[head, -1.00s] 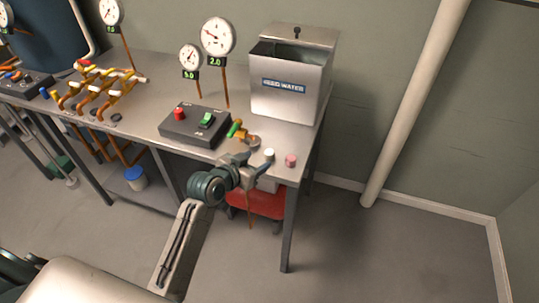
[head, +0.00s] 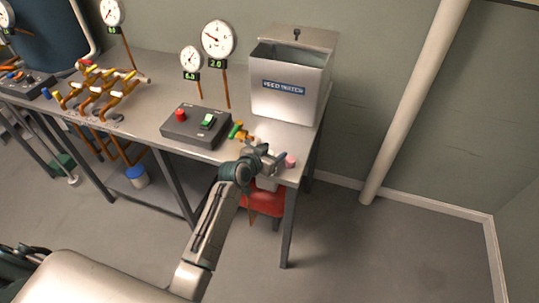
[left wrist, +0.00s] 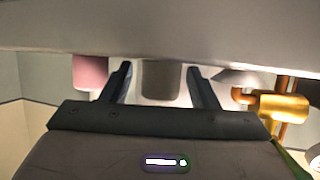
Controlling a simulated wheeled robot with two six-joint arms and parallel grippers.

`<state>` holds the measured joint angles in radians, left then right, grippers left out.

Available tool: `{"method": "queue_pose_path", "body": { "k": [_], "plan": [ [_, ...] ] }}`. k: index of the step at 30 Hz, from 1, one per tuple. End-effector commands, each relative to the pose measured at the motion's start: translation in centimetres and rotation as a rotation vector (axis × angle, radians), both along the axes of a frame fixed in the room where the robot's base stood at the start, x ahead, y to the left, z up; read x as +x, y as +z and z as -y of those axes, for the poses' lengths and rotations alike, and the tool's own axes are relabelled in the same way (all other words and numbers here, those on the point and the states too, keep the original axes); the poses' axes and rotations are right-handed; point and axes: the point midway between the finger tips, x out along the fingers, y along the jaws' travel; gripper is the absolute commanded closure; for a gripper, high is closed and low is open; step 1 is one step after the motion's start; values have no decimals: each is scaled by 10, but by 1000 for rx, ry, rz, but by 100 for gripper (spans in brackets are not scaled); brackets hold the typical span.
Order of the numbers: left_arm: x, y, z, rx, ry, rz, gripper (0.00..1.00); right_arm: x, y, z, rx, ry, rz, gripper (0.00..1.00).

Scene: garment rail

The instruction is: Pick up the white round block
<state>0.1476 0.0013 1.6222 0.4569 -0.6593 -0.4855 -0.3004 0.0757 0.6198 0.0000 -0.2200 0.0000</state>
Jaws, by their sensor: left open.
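The white round block (left wrist: 161,84) shows as a shaded grey-white cylinder between the two fingers of my left gripper (left wrist: 159,74) in the left wrist view. The fingers are open, with a visible gap on each side of the block. In the head view my left gripper (head: 273,158) is at the bench's front right corner and mostly hides the white block. A pink round block (head: 290,160) stands just right of the gripper; it also shows left of the fingers in the left wrist view (left wrist: 90,72). My right gripper is not in view.
The metal bench (head: 150,82) carries a steel feed water box (head: 287,92) behind the gripper and a dark switch box (head: 196,126) to the left. Brass pipework with a green handle (head: 237,131) stands close beside the gripper. The floor at right is free.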

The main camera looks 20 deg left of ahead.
Motion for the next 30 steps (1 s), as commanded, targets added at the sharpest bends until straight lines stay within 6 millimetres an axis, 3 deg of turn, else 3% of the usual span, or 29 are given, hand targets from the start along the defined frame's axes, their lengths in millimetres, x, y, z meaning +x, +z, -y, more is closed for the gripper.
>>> {"method": "queue_pose_path", "body": {
  "k": [5, 12, 23, 30],
  "plan": [
    [0, 0, 0, 0, 0, 0, 48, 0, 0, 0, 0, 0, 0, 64],
    [0, 0, 0, 0, 0, 0, 94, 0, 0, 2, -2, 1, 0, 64],
    [0, 3, 0, 0, 0, 2, 94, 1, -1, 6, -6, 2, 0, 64],
    [1, 25, 0, 1, 0, 5, 94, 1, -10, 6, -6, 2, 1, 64]
  ]
}}
